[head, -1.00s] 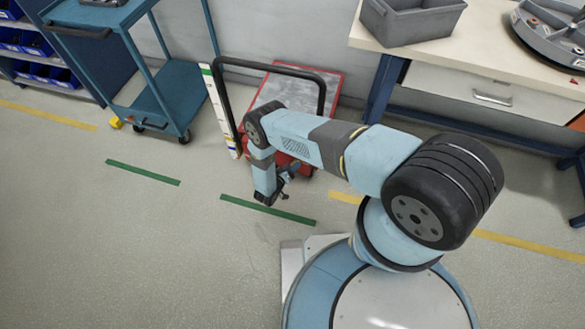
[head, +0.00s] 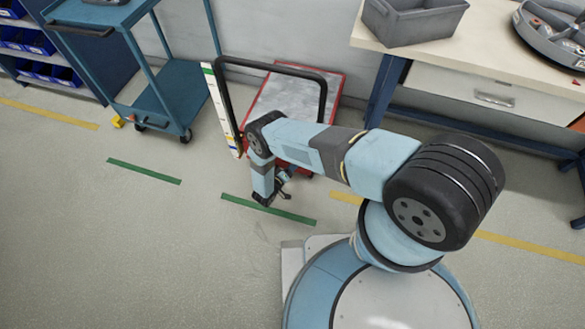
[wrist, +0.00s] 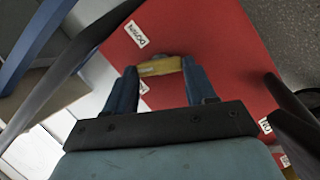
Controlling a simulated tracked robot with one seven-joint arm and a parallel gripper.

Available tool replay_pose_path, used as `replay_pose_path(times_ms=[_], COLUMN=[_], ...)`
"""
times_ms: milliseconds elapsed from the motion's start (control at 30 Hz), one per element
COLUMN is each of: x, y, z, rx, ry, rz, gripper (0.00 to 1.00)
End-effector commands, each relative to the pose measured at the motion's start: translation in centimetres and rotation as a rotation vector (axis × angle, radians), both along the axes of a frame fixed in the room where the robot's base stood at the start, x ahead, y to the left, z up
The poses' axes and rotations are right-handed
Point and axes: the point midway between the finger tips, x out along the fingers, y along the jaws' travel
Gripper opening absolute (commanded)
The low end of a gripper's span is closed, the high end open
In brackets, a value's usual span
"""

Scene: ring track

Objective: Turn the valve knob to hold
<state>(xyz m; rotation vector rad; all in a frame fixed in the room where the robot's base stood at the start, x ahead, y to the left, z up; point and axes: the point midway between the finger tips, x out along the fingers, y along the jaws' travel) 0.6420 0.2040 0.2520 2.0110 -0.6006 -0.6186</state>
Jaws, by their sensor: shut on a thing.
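The valve knob (wrist: 160,66) is a yellow bar on a red panel (wrist: 215,45) in the wrist view. My gripper (wrist: 160,72) has its two dark blue fingers shut on the knob, one at each end. White labels with dark print lie on the panel around it, one at the upper left (wrist: 135,34) and another at the lower right (wrist: 265,125). Their print is too small to read surely. In the head view my arm hides the knob and most of the red panel, below the red-edged cart (head: 337,92).
The cart has a tall black handle (head: 272,66) close to my arm. A striped white post (head: 222,108) stands at its left. A blue trolley (head: 165,95) is further left, and a workbench (head: 478,55) is at the right. The floor at front left is clear.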

Motion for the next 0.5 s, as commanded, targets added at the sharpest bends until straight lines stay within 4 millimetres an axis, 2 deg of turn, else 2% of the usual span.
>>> replay_pose_path(times_ms=[67, 100, 333, 500], x=[0.01, 0.0, 0.01, 0.01], y=[0.43, 0.43, 0.24, 0.14], z=[-0.1, -0.11, -0.06, -0.04], rx=[0.008, 0.009, 0.006, 0.004], ry=[0.003, 0.003, 0.001, 0.001], rz=[0.007, 0.006, 0.003, 0.002], gripper=[0.25, 0.59, 0.81, 0.81])
